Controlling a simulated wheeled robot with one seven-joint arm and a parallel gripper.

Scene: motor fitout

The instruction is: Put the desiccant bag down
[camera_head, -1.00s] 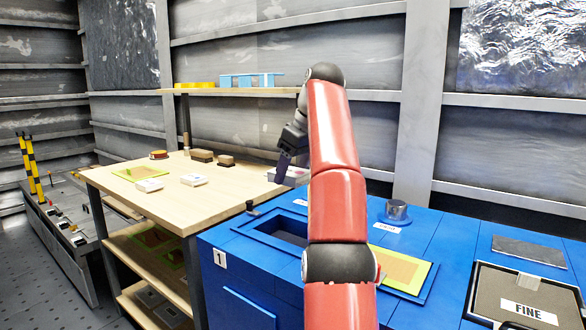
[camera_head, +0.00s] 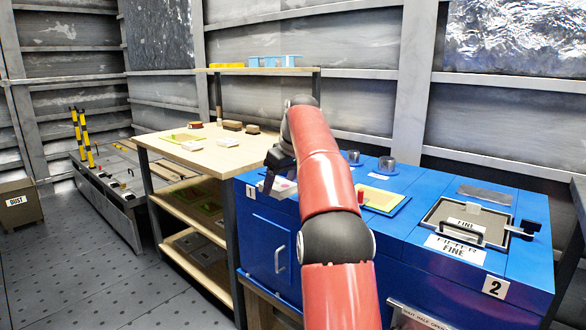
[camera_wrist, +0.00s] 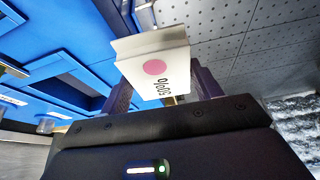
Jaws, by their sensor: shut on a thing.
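The desiccant bag (camera_wrist: 152,70) is a white, box-like packet with a pink dot and "50%" lettering. My gripper (camera_wrist: 165,92) is shut on it, with a dark finger on each side. In the head view my gripper (camera_head: 276,182) holds the bag (camera_head: 282,188) at the front left of the blue cabinet (camera_head: 262,222), near the label 1. In the wrist view the bag appears in front of the cabinet's edge, with the floor beyond. I cannot tell how high it is or whether it touches the cabinet. My arm hides part of the cabinet top.
A wooden table (camera_head: 232,159) with white packets and brown blocks stands to the left. The cabinet's right side has a framed FINE panel (camera_head: 468,220) with a handle, and metal cups (camera_head: 386,164) stand at its back. The floor (camera_head: 90,265) at the left is clear.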

